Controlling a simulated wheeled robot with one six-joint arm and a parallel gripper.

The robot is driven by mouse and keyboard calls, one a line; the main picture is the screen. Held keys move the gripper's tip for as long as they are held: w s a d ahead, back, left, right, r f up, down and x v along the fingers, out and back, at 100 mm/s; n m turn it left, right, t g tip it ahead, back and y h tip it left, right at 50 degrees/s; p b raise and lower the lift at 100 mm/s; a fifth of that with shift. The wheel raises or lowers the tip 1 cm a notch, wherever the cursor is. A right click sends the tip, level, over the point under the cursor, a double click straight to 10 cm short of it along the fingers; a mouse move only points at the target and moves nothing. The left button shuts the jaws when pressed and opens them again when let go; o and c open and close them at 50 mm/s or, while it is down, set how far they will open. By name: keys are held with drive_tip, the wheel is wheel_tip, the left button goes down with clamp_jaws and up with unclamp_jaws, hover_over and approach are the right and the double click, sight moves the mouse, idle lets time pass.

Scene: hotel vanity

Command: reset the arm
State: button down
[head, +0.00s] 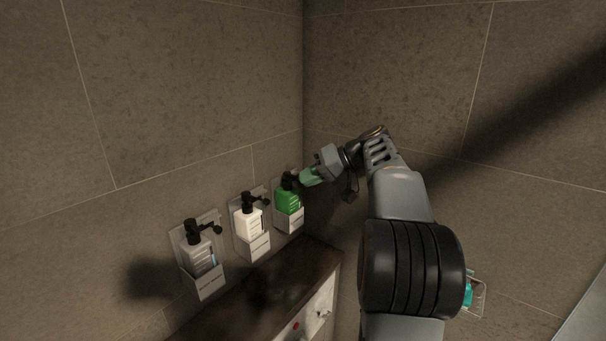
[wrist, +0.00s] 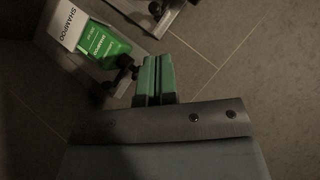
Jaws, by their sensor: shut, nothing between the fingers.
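My gripper (head: 311,175) is in the head view, at the end of my arm, beside the top of the green bottle (head: 288,201). Its green fingers are together and hold nothing. In the wrist view my gripper (wrist: 153,78) points at the wall, with its fingertips close to the black pump of the green bottle (wrist: 102,44). I cannot tell whether they touch the pump. The green bottle stands in a wall holder labelled SHAMPOO (wrist: 70,24).
A white bottle (head: 249,222) and a grey-clear bottle (head: 201,258) stand in wall holders to the left. A dark counter (head: 262,287) lies below them. A wire basket (head: 478,297) with a teal item is partly behind my arm. Tiled walls meet in a corner.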

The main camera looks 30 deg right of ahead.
idle(0.6)
drive_tip(key=s+f+m+g+h, duration=0.25)
drive_tip(key=f+m+h, duration=0.25)
drive_tip(key=f, duration=0.7)
drive_tip(key=s+a+f+n+h+b, duration=0.1)
drive_tip(key=s+a+f+n+h, duration=0.1)
drive_tip(key=s+a+f, duration=0.2)
drive_tip(key=s+a+f+n+h+b, duration=0.1)
drive_tip(key=s+a+f+n+h, duration=0.1)
drive_tip(key=s+a, duration=0.8)
drive_tip(key=s+f+n, duration=0.1)
drive_tip(key=s+f, duration=0.1)
drive_tip(key=s, duration=0.1)
drive_tip(key=shift+s+a+f+h, duration=0.2)
drive_tip(key=shift+a+f+h, duration=0.05)
drive_tip(key=shift+h, duration=0.15)
